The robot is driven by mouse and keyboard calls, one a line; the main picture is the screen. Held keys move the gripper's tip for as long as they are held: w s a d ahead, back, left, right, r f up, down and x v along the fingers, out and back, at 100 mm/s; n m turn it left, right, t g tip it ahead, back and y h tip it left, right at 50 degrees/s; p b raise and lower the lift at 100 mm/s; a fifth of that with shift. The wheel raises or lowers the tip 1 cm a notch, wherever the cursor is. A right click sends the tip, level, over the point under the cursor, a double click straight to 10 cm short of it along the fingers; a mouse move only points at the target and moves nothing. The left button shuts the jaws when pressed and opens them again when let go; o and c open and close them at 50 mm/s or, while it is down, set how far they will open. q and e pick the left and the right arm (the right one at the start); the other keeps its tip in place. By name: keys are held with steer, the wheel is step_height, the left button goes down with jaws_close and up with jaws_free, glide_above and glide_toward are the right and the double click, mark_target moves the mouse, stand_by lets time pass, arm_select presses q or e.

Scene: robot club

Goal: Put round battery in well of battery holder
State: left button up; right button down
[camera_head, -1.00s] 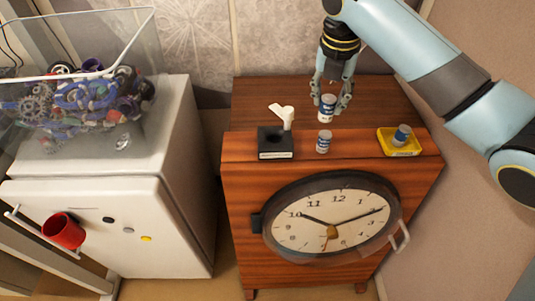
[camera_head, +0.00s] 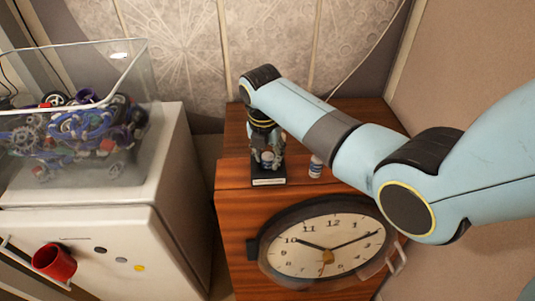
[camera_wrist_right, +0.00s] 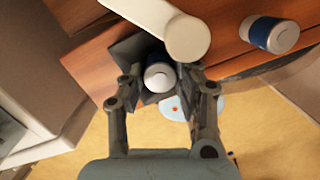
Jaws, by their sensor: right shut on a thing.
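The black battery holder (camera_head: 268,181) sits at the front left of the wooden cabinet top; its dark body (camera_wrist_right: 127,48) and white lever (camera_wrist_right: 187,38) show in the right wrist view. My right gripper (camera_head: 267,160) is shut on a round battery (camera_wrist_right: 160,77), blue and white with a pale end cap. It holds the battery over the holder. The well is hidden behind the battery and fingers, and I cannot tell whether the battery's lower end is inside it. My left gripper is not in view.
A second blue and white battery (camera_head: 316,167) stands right of the holder, close to my right arm. The wooden cabinet (camera_head: 230,215) has a clock (camera_head: 325,242) on its front. A white fridge (camera_head: 110,225) with a clear bin (camera_head: 130,75) of parts stands left.

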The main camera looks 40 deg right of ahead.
steer(key=shift+f, duration=0.15)
steer(key=c, duration=1)
jaws_free()
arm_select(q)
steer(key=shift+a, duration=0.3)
arm_select(e)
steer(key=shift+o, duration=0.2)
steer(key=shift+r, duration=0.55)
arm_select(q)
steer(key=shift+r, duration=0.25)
arm_select(e)
step_height(320, 180, up, 11)
steer(key=s+a, duration=0.1)
steer(key=shift+a, duration=0.2)
steer(key=shift+s, duration=0.1)
